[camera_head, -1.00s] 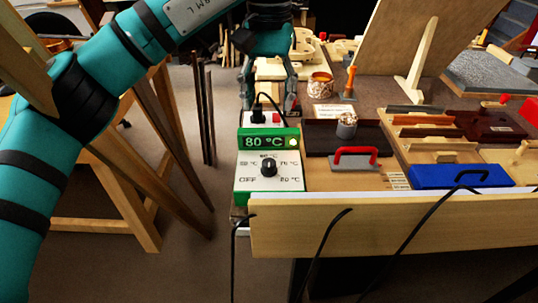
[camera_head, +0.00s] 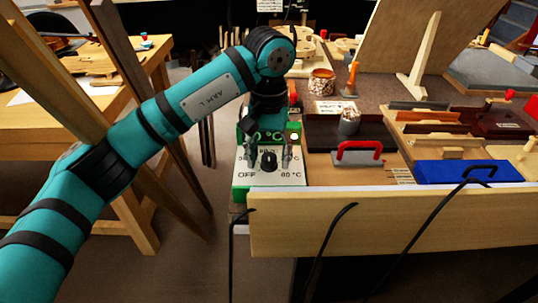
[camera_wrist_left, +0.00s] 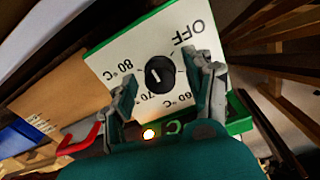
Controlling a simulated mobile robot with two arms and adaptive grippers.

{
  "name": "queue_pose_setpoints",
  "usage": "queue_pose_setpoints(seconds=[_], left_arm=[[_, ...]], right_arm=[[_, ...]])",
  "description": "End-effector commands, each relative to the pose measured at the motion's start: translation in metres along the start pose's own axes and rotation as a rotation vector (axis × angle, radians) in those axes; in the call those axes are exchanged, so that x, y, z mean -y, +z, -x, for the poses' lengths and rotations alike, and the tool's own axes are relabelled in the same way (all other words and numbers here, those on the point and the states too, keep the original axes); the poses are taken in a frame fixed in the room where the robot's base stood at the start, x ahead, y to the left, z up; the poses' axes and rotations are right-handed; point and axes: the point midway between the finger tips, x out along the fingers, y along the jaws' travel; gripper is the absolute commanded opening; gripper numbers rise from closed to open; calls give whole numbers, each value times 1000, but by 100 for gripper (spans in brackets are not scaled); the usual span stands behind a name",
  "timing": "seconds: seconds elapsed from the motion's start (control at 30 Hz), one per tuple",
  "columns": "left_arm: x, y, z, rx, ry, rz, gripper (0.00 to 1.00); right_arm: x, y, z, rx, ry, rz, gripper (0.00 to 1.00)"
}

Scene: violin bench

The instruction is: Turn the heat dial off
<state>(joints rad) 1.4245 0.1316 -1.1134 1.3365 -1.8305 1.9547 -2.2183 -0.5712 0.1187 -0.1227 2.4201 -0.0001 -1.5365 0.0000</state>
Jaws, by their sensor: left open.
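The heat dial (camera_head: 268,163) is a black round knob on the white face of a green-edged heater box (camera_head: 243,181). OFF is printed at its lower left and 80 °C at its lower right in the head view. In the wrist view the dial (camera_wrist_left: 160,75) shows a short pale mark; its exact setting is hard to tell. My left gripper (camera_head: 268,157) is open, pointing down over the box, with one finger on each side of the dial. In the wrist view the left gripper (camera_wrist_left: 162,69) shows a gap between each finger and the knob. The box display is partly hidden. My right gripper is out of view.
A lit indicator (camera_head: 294,137) is on the box. A red-handled tool (camera_head: 357,153), a blue case (camera_head: 465,171) and a jar (camera_head: 349,121) stand to the right. A wooden board (camera_head: 400,222) with black cables runs along the bench front.

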Motion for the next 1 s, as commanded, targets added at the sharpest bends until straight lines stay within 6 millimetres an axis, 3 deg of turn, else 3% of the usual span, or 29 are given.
queue_pose_setpoints(seconds=[0.23, 0.63, 1.0], left_arm=[[0, 0, 0, 0, 0, 0, 51], [0, 0, 0, 0, 0, 0, 0], [0, 0, 1, -1, -1, 64, 0]], right_arm=[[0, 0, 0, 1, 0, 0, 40], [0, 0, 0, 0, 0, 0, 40], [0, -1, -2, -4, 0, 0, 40]])
